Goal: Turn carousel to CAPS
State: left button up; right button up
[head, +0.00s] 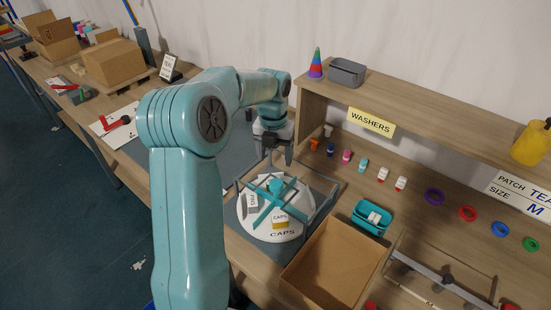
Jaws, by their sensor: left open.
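The carousel (256,229) is a round white turntable with a teal cross-shaped divider and a teal centre knob (277,186). It sits on the bench inside a grey frame. A yellow block marked CAPS (281,222) stands in its front section, above a CAPS label on the front rim. Another block (252,198), with sideways lettering, stands in the left section. My left gripper (278,157) is open above and behind the carousel, apart from the knob. My left arm hides part of the bench to the left. My right gripper is out of view.
An empty cardboard box (336,258) stands right of the carousel, with a teal bin (371,217) behind it. A wooden shelf with a WASHERS sign (371,121) rises behind. Small coloured parts and rings line the bench. Cardboard boxes stand far left.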

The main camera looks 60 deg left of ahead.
pick_arm(q)
jog(key=shift+r+p, duration=0.35)
jog(key=shift+r, duration=0.4)
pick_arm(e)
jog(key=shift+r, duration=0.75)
pick_arm(q)
jog(key=shift+f, duration=0.1)
